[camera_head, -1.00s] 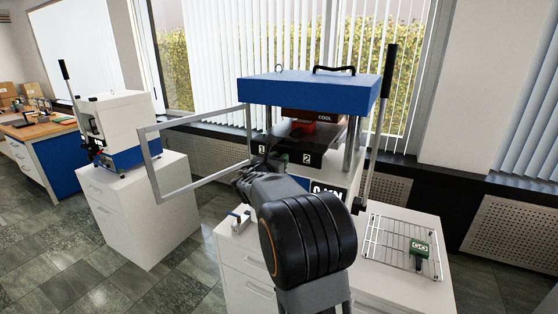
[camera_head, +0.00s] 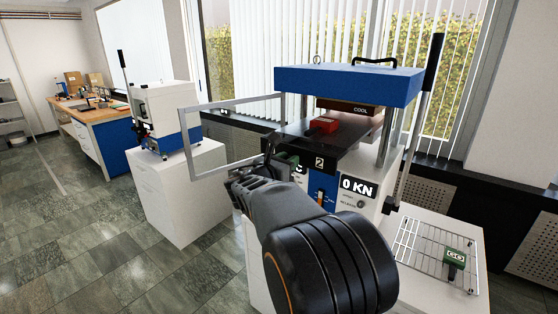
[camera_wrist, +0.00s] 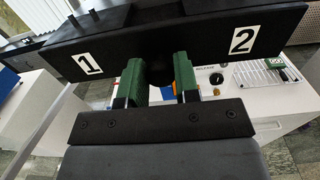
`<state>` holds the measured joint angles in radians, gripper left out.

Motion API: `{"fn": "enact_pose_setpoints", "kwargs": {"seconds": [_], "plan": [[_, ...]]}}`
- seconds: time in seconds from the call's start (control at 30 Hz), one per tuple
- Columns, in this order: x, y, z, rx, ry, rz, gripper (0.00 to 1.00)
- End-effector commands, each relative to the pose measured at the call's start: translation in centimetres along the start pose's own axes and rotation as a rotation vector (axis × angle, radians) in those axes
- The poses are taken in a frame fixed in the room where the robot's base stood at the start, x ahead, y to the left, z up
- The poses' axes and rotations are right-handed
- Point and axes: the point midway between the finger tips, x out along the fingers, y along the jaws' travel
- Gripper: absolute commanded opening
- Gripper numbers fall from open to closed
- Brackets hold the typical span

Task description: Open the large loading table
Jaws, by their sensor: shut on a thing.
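The large press has a blue top plate (camera_head: 348,84). Its loading table (camera_head: 345,140) is a dark slab that sticks out of the front of the press, with a red block (camera_head: 324,125) on top. In the wrist view the table's black front face (camera_wrist: 120,50) carries labels 1 and 2. My gripper (camera_head: 283,162) is at this front face. In the wrist view its two green fingers (camera_wrist: 159,78) are shut on a dark part of the table front between the labels. That part is mostly hidden by the fingers and shadow.
A hinged grey frame (camera_head: 185,140) stands open to the left of the press. A smaller white press (camera_head: 165,108) stands on a cabinet further left. A wire rack (camera_head: 415,250) with a green-and-black item (camera_head: 454,258) lies at the right. The floor at the left is clear.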

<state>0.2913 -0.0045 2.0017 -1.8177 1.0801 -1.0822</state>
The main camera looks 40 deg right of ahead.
Motion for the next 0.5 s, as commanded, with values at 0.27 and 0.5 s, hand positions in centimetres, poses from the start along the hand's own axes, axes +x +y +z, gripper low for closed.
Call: {"fn": "enact_pose_setpoints", "kwargs": {"seconds": [0.27, 0.5], "plan": [[-0.20, -0.09, -0.07, -0.001, 0.002, -0.002, 0.00], [-0.24, -0.02, -0.06, 0.000, 0.002, -0.001, 0.47]]}}
